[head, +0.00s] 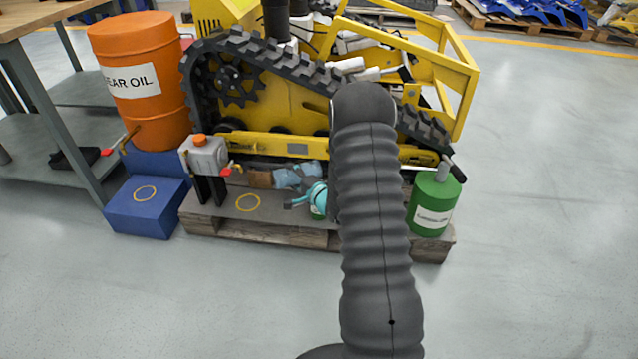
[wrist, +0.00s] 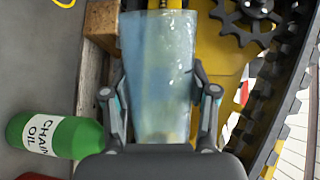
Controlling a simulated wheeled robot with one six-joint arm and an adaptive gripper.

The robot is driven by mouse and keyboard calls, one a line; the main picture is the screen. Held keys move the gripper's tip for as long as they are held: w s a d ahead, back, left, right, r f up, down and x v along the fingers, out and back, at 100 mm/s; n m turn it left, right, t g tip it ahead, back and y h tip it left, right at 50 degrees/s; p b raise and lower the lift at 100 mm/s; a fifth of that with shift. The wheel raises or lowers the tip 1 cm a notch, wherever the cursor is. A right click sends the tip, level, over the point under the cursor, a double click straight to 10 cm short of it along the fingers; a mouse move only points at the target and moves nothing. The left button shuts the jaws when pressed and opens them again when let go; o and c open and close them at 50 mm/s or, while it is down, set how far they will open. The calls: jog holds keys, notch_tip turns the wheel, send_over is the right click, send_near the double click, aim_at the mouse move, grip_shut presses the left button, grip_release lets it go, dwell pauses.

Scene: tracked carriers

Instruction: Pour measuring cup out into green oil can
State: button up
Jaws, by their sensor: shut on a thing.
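My gripper (wrist: 161,100) is shut on the measuring cup (wrist: 158,60), a translucent pale-blue vessel between its two fingers. The cup's wider end is away from the wrist. In the head view my gripper (head: 316,192) is partly hidden behind my dark arm, and the pale-blue cup (head: 289,178) shows to its left, over the pallet. A green oil can (head: 434,203) with a white label and grey top stands upright at the pallet's right end, apart from the cup. I cannot tell how full the cup is.
A green CHAIN OIL container (wrist: 55,136) shows at the wrist view's left. The yellow tracked machine (head: 290,95) stands behind the wooden pallet (head: 290,233). An orange drum (head: 150,50), blue step (head: 145,215) and grey container (head: 204,155) stand left. The floor at right is clear.

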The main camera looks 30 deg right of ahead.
notch_tip(320, 180, down, 12)
jog(key=a+n+g+h+b, duration=0.1)
jog(key=n+h+b, duration=0.4)
jog(key=n, duration=0.8)
jog(key=shift+a+r+g+h, duration=0.2)
jog(key=shift+g+h, duration=0.1)
jog(key=shift+h, duration=0.4)
dwell(0.4)
jog(key=shift+a, duration=0.15)
dwell(0.4)
